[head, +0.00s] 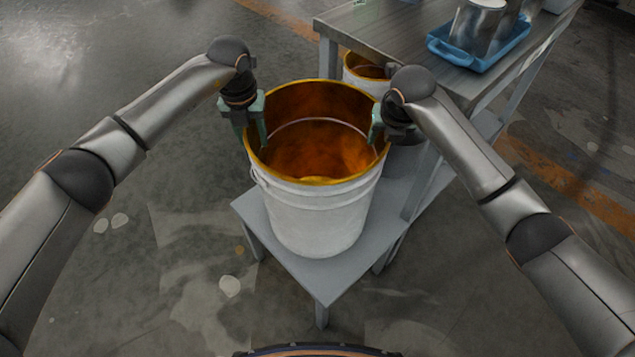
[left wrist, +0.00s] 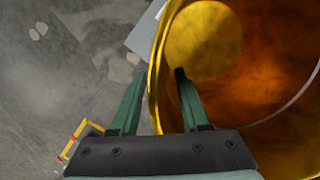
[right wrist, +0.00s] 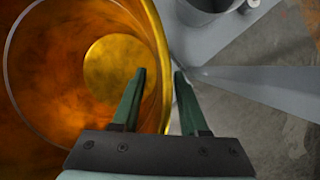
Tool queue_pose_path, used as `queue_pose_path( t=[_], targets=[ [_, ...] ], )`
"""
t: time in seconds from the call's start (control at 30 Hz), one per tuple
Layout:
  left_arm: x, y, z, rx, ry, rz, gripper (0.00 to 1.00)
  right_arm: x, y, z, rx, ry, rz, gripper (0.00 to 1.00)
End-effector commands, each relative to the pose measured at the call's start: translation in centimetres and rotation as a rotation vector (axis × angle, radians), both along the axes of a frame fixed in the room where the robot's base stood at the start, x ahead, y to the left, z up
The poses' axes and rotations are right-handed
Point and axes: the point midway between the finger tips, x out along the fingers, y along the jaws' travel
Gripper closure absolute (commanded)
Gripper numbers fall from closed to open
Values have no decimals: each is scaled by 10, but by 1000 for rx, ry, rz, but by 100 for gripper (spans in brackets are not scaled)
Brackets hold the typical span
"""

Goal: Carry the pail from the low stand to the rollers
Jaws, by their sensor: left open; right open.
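The pail (head: 315,215) is white outside and amber inside with a yellow rim. It stands upright on the low grey stand (head: 325,275). My left gripper (head: 254,130) is open at the pail's left rim. In the left wrist view its fingers (left wrist: 155,100) straddle the rim (left wrist: 158,60), one outside and one inside. My right gripper (head: 382,125) is open at the right rim. In the right wrist view its fingers (right wrist: 160,95) also straddle the rim (right wrist: 155,40). The pail's bottom (right wrist: 118,68) shows inside. I cannot make out any rollers.
A second pail (head: 365,72) stands behind, partly hidden by my right gripper. A metal table (head: 390,25) rises at the back right, with a blue tray (head: 485,62) holding metal containers. A table leg is close to my right arm.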

Motion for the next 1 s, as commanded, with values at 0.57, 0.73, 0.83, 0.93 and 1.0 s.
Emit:
queue_pose_path(
  t=[0.57,0.73,0.83,0.93,1.0],
  targets=[
    [0,0,1,-1,0,0,100,0,0,0,0,0,0,100],
    [0,0,1,-1,0,-1,100,0,0,1,0,0,0,100],
    [0,0,1,0,0,-1,100,0,0,1,0,0,0,100],
    [0,0,1,0,0,-1,100,0,0,1,0,0,0,100],
    [0,0,1,1,0,-1,100,0,0,1,0,0,0,100]
  ],
)
